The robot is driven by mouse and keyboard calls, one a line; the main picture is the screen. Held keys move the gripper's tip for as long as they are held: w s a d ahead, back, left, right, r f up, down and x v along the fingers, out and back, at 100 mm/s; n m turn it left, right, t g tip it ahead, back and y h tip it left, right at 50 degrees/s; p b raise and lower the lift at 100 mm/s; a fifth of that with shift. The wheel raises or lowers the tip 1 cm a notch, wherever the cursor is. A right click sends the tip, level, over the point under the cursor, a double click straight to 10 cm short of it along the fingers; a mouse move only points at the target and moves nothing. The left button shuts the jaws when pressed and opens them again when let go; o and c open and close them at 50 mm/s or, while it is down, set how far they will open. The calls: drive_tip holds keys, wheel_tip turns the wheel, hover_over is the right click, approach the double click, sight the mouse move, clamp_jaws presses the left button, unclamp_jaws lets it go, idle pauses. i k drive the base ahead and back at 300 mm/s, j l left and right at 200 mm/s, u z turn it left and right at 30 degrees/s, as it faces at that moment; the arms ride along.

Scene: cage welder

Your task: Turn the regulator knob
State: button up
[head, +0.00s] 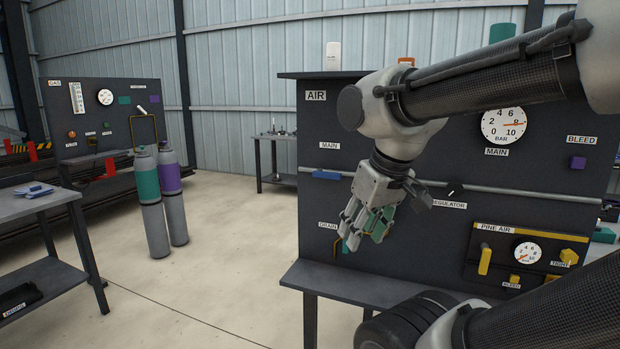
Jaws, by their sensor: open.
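The dark air panel (318,150) stands at the right of the head view. The "REGULATOR" label (449,206) is on it, below the grey pipe. Just above the label a short white mark (451,190) shows on a dark shape. It may be the regulator knob's pointer, but the knob's outline is hard to tell from the dark panel. My gripper (362,238) is open, pointing down, left of the label and in front of the panel. Its wrist covers part of the panel there. Green parts show at its fingers; I cannot tell whether some lie behind them.
The main gauge (503,125) is at upper right, above a yellow-edged "PINE AIR" box (478,262). A blue handle (326,174) sits left of my gripper. A grey ledge (335,285) juts out below. Gas cylinders (147,190) stand left, with open floor between.

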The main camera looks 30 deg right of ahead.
sight(455, 189)
drive_tip(key=l+z, duration=0.1)
drive_tip(key=z, duration=1.15)
drive_tip(key=i+j, duration=0.05)
